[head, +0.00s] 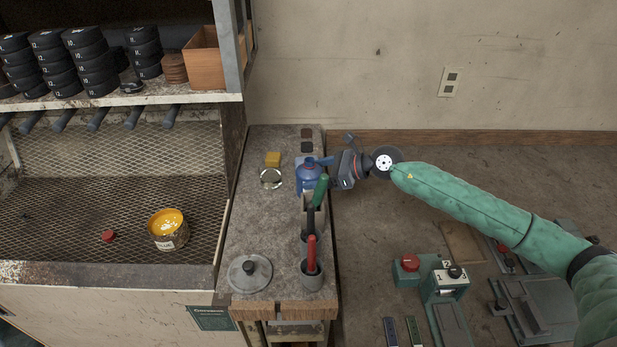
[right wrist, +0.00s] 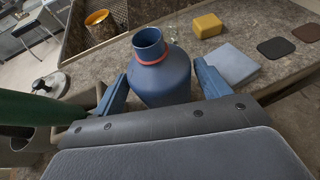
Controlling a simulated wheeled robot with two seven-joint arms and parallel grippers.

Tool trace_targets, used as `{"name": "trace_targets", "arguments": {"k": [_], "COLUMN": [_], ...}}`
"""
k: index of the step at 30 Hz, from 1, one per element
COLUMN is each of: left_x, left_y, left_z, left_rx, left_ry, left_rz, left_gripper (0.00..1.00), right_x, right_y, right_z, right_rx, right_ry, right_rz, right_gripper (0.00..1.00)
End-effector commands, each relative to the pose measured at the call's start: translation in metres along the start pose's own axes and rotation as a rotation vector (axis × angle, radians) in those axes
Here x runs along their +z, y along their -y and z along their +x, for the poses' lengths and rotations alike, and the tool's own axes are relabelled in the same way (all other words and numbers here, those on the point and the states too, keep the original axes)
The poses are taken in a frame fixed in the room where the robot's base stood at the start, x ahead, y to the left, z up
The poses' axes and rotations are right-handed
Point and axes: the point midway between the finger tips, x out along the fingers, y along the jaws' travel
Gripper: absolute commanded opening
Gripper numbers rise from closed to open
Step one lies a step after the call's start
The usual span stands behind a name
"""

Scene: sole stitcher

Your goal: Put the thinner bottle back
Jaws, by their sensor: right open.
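A blue bottle (head: 308,177) with a red ring round its neck stands upright on the grey narrow bench. My right gripper (head: 324,163) comes in from the right and is open at the bottle. In the right wrist view the blue bottle (right wrist: 160,75) stands between the two blue fingers, with gaps at its sides; its lower part is hidden by the gripper's body. I see no second bottle. My left gripper is in neither view.
A green-handled tool (head: 320,190) and a red-handled tool (head: 311,252) stand in cups in front of the bottle. A lidded pot (head: 249,273), yellow block (head: 273,159) and glass dish (head: 271,179) sit on the bench. An open yellow can (head: 168,229) stands in the mesh booth.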

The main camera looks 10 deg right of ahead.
Motion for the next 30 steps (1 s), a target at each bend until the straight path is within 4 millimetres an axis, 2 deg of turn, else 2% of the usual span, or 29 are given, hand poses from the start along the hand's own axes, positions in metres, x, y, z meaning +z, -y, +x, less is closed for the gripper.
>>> {"name": "trace_targets", "arguments": {"k": [3,10,16,30], "left_x": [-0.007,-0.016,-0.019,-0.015], "left_y": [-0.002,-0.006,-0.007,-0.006], "left_z": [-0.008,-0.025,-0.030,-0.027], "left_rx": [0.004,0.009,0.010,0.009], "left_ry": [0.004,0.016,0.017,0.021], "left_rz": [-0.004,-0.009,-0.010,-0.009], "left_gripper": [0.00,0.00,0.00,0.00], "right_x": [-0.004,-0.002,-0.001,0.003], "right_y": [0.000,0.000,-0.001,0.000], "right_z": [-0.017,-0.036,-0.041,-0.042], "right_rx": [0.000,0.001,0.001,0.001], "right_ry": [-0.002,-0.002,-0.001,-0.001], "right_rz": [-0.001,-0.001,0.000,0.000], "right_gripper": [0.75,0.75,0.75,0.75]}}
